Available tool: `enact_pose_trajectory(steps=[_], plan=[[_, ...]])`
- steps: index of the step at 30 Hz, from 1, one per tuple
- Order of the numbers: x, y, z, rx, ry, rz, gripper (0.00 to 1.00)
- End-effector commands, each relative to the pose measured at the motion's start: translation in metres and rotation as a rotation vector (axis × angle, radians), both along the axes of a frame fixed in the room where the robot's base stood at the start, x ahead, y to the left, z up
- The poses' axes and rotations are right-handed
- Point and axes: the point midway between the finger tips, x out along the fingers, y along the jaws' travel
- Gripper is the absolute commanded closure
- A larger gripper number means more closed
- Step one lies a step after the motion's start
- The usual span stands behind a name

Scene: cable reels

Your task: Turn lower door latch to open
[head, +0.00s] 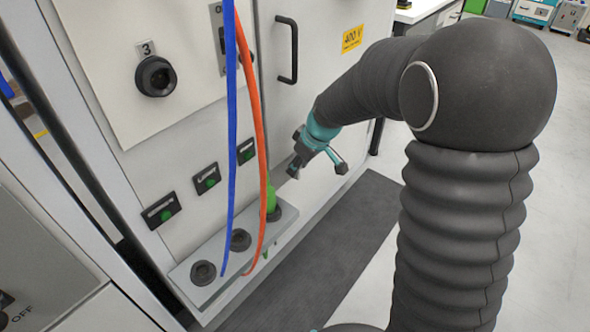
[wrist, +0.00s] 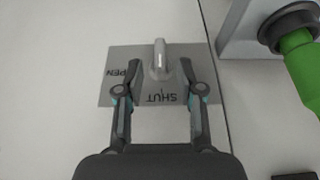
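In the wrist view the lower door latch (wrist: 159,60) is a small pale grey lever on a grey plate (wrist: 150,100). The plate is marked SHUT below the lever and OPEN at the left, with the OPEN label partly hidden by a finger. The lever lies upright in the picture, in line with the SHUT mark. My gripper (wrist: 160,68) is open, one finger on each side of the lever, with gaps showing. In the head view my gripper (head: 296,168) is close to the lower cabinet front; the latch cannot be made out there.
A ledge with sockets (head: 203,272) juts out left of my gripper, with a green plug (head: 271,200) at its right end. Blue (head: 231,130) and orange (head: 258,120) cables hang in front. A black door handle (head: 294,50) is above. Floor at the right is clear.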

Motion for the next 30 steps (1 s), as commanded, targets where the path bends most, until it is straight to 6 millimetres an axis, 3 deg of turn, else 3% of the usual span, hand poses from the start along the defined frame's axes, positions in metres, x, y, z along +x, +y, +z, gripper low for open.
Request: enact_pose_trajectory(steps=[6,17,22,30], plan=[[0.005,0.006,-0.021,0.0,0.002,-0.001,0.62],[0.006,0.008,-0.025,0.0,0.0,-0.001,0.62],[0.006,0.008,-0.025,0.0,0.0,-0.001,1.0],[0.007,0.009,-0.025,0.01,0.01,-0.001,1.0]])
